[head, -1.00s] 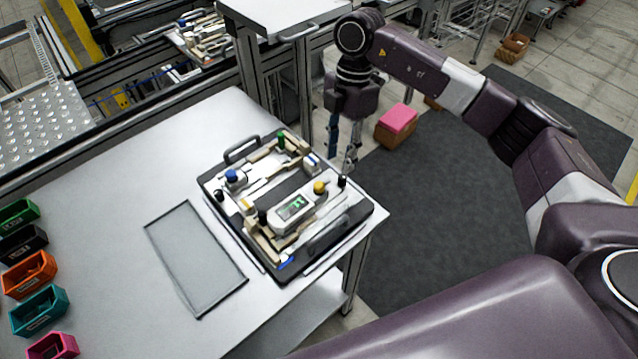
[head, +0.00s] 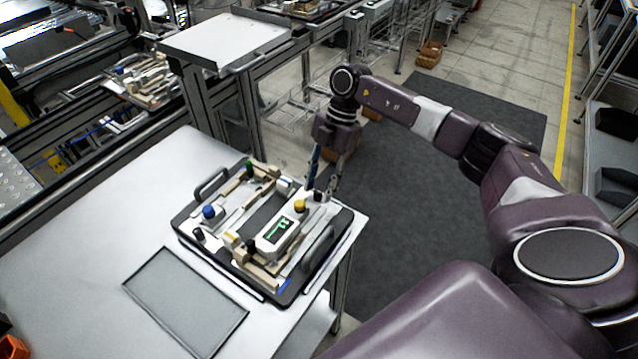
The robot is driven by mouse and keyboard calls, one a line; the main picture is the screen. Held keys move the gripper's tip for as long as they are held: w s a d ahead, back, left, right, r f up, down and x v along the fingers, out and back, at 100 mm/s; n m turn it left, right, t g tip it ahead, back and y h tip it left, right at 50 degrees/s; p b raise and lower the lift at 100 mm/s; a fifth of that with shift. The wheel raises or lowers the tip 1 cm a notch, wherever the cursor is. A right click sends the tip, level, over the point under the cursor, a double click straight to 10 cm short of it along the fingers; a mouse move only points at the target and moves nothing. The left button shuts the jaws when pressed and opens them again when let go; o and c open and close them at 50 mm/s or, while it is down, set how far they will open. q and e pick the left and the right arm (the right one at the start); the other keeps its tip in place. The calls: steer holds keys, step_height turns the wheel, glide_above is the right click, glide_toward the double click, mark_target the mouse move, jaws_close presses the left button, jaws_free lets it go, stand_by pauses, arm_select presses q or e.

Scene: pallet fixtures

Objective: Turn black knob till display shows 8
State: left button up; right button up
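The pallet fixture (head: 190,243) lies on the white table with a white display unit (head: 263,246) on it. Its dark screen (head: 281,230) shows green marks too small to read. A yellow knob (head: 299,205) stands at the unit's far end. A small black knob (head: 319,197) is beside it, near the pallet's right corner. My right gripper (head: 319,189) points down there, its fingertips apart, one on each side of the black knob in the picture. I cannot tell whether they touch it. Other black knobs stand at the left (head: 198,233) and near the unit (head: 251,246). My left gripper is out of view.
A blue knob (head: 209,212) and a green knob (head: 249,168) stand on the same pallet. Black handles (head: 318,250) rise at its edges. A flat grey panel (head: 186,301) lies on the table. A raised white stand (head: 222,39) is behind. The floor at right is clear.

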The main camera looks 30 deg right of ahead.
steer(key=shift+d+f, duration=0.1)
steer(key=shift+f, duration=0.05)
jaws_close()
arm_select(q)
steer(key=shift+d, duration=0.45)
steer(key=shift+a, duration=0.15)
